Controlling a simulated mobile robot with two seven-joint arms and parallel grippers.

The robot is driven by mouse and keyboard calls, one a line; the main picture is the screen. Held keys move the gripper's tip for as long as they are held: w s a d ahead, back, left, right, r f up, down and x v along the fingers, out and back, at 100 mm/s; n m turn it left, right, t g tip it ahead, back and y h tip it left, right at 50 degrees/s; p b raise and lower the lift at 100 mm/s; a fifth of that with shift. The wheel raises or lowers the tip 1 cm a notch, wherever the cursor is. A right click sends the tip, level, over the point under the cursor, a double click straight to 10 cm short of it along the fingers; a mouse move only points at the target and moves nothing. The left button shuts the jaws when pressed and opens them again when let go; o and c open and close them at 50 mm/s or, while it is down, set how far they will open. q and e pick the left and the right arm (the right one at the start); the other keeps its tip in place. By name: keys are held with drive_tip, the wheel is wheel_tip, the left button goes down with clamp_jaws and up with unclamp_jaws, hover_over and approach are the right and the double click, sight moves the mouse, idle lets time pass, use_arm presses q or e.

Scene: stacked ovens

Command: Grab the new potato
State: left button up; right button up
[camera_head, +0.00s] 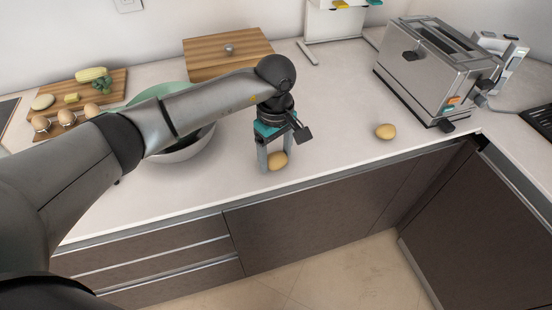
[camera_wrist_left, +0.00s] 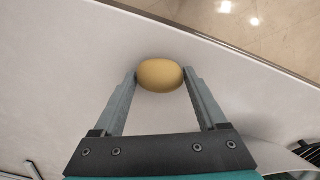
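A small yellow-brown potato (camera_head: 278,161) lies on the white counter near its front edge. My left gripper (camera_head: 274,160) points down over it, with one finger to its left and the other partly hidden behind it. In the left wrist view the potato (camera_wrist_left: 160,75) sits between the tips of the left gripper (camera_wrist_left: 160,82), very close to both fingers. The fingers stand wide apart, and no firm grip shows. A second similar potato (camera_head: 385,131) lies to the right, in front of the toaster. My right gripper is not in view.
A steel toaster (camera_head: 430,70) stands at the right. A bowl (camera_head: 190,148) is partly hidden behind my left arm.

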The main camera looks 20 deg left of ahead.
use_arm(q)
drive_tip(key=c, duration=1)
